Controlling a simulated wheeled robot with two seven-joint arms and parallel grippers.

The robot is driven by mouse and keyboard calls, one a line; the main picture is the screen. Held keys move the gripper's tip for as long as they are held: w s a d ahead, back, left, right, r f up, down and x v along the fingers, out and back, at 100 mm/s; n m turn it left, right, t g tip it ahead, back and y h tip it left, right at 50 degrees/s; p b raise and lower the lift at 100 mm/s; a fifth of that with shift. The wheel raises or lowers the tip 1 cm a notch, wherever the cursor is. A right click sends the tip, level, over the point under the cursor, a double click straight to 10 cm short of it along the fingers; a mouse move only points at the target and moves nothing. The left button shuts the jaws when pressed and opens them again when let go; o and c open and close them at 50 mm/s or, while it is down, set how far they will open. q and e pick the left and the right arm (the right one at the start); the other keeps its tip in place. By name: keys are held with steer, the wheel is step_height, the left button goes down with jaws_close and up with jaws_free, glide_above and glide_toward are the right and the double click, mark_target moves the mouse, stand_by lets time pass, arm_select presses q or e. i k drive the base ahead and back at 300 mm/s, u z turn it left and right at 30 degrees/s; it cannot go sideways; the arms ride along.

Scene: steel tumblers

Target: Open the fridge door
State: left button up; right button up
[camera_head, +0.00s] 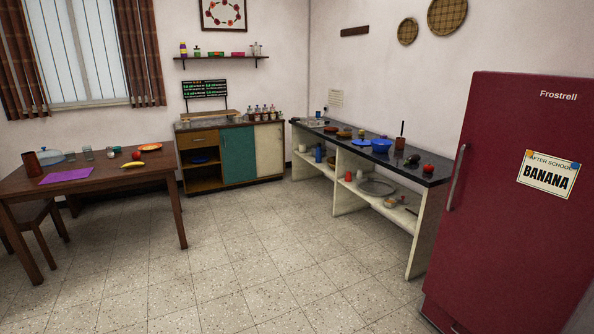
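A dark red fridge (500,200) stands at the right edge of the head view. Its door faces left and toward me and looks shut. A long upright metal handle (457,178) sits on the door's left side. The door carries the name Frostrell at the top and a paper note (549,174) reading "After school banana", held by small magnets. The fridge's lower right part is cut off by the frame. Neither of my grippers shows in this view, and nothing is seen touching the handle.
A black-topped counter (397,164) with bowls and food stands left of the fridge, close to it. A wooden table (95,181) is at the left, with a chair (33,215) by it. A cabinet (237,152) stands at the back. The tiled floor (250,270) between is clear.

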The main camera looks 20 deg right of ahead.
mark_target(514, 251)
steer(key=z, duration=0.25)
steer(key=i, duration=1.5)
steer(key=z, duration=1.4)
steer(key=i, duration=0.95)
steer(key=z, duration=1.1)
